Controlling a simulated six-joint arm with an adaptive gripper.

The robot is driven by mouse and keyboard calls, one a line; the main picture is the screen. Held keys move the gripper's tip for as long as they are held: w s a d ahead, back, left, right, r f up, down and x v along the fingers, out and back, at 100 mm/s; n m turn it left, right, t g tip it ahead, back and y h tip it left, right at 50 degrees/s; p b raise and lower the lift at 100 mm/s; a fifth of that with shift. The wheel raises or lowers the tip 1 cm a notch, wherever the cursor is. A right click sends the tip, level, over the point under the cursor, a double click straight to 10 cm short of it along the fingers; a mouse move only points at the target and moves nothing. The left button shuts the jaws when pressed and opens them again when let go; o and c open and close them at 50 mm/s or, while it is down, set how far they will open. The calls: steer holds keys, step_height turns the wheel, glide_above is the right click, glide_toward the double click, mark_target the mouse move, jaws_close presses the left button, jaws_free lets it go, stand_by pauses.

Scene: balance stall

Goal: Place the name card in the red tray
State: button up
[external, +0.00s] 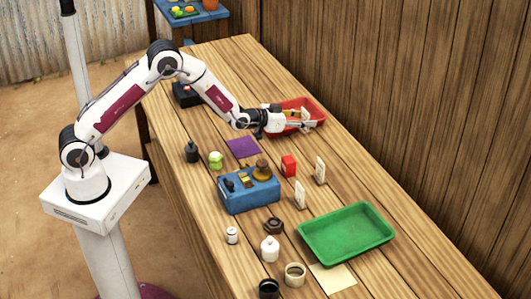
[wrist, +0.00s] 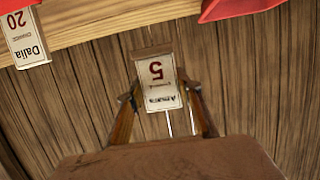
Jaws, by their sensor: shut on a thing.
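My gripper (external: 307,120) reaches over the red tray (external: 283,105), near the wooden wall. It is shut on the name card (wrist: 158,82), a small pale card marked 5 that sits between the fingers in the wrist view. Its name is blurred. The card also shows as a small pale patch at the fingertips in the external view (external: 305,114). Part of the tray is hidden behind the gripper. A red edge, likely of this tray, shows at the top right of the wrist view. I cannot tell whether the card touches the tray.
Two other cards (external: 320,169) (external: 300,194) stand on the table by a red box (external: 288,165). A card reading Dalia 20 (wrist: 27,38) shows in the wrist view. A blue case (external: 248,193), green tray (external: 346,234) and purple mat (external: 242,147) lie on the table.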

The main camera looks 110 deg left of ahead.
steer(key=shift+a, duration=0.1)
steer(key=s+a+n+g+y, duration=0.3)
steer(key=s+a+n+g, duration=0.1)
steer(key=s+a, duration=0.8)
steer(key=s, duration=0.3)
steer(key=shift+s+a+r, duration=0.3)
steer(key=shift+r, duration=0.05)
steer(key=shift+f, duration=0.1)
steer(key=shift+f, duration=3)
steer(key=shift+f, duration=1.9)
steer(key=shift+f, duration=0.15)
